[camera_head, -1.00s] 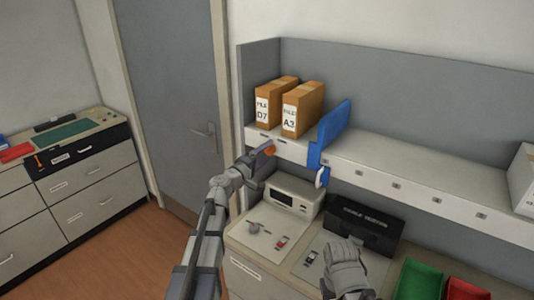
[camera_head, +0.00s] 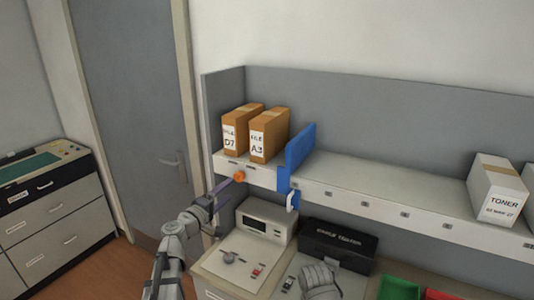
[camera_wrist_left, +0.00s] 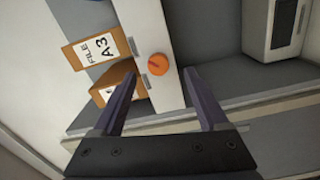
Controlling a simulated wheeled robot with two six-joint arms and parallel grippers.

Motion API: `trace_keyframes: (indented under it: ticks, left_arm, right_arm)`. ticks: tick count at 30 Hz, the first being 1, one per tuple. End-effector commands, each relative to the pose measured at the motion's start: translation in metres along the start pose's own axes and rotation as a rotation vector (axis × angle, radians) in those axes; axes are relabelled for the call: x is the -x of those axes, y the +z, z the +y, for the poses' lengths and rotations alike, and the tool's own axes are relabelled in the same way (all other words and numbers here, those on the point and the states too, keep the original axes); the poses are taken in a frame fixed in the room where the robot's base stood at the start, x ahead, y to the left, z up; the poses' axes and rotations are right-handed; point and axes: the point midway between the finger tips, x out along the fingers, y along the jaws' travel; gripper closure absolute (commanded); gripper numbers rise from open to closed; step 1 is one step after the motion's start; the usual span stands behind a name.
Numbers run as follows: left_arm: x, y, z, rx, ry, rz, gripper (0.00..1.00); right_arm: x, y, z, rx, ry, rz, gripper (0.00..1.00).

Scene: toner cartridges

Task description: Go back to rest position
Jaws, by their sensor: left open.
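My left gripper (camera_head: 226,188) is in front of the shelf's left end, just below the file boxes. In the left wrist view its two dark fingers (camera_wrist_left: 160,88) are spread apart with nothing between them. An orange round knob (camera_head: 239,176) on the shelf's front edge is close to its fingertips. It also shows in the wrist view (camera_wrist_left: 159,64), beyond the fingers. A grey link of my right arm (camera_head: 319,279) shows at the bottom. The right gripper's fingers are not visible.
Two brown file boxes, D7 (camera_head: 240,130) and A3 (camera_head: 268,135), stand on the shelf (camera_head: 375,205) beside a blue divider (camera_head: 299,153). A TONER box (camera_head: 497,190) is at right. Below are a device (camera_head: 263,225), a black box (camera_head: 338,244), and green (camera_head: 400,289) and red bins (camera_head: 436,295).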

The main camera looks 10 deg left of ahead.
Motion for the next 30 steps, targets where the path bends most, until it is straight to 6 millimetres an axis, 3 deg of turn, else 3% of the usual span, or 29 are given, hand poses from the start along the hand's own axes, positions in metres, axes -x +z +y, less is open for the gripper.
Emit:
trace_keyframes:
  ticks: [5, 8, 12, 16, 19, 24, 30]
  left_arm:
    - [-0.009, 0.088, -0.025, -0.127, -0.091, -0.217, 0.23]
    - [-0.004, 0.157, -0.052, -0.240, -0.184, -0.406, 0.23]
    - [0.024, 0.245, -0.099, -0.413, -0.349, -0.679, 0.23]
    - [0.072, 0.308, -0.149, -0.598, -0.554, -0.933, 0.23]
    - [0.115, 0.332, -0.181, -0.742, -0.731, -1.090, 0.23]
    - [0.172, 0.337, -0.210, -0.940, -1.001, -1.239, 0.23]
    - [0.203, 0.328, -0.217, -1.062, -1.181, -1.284, 0.23]
  right_arm:
    - [-0.010, -0.001, -0.001, 0.000, 0.000, 0.000, 0.50]
    - [-0.016, -0.001, -0.002, 0.001, 0.000, 0.000, 0.50]
    - [-0.026, -0.002, -0.002, 0.001, 0.000, 0.000, 0.50]
    - [-0.036, -0.002, -0.003, 0.001, 0.000, 0.000, 0.50]
    - [-0.043, -0.003, -0.004, 0.002, 0.001, 0.000, 0.50]
    - [-0.051, -0.003, -0.005, 0.002, 0.001, 0.000, 0.50]
    - [-0.054, -0.003, -0.005, 0.002, 0.001, 0.000, 0.50]
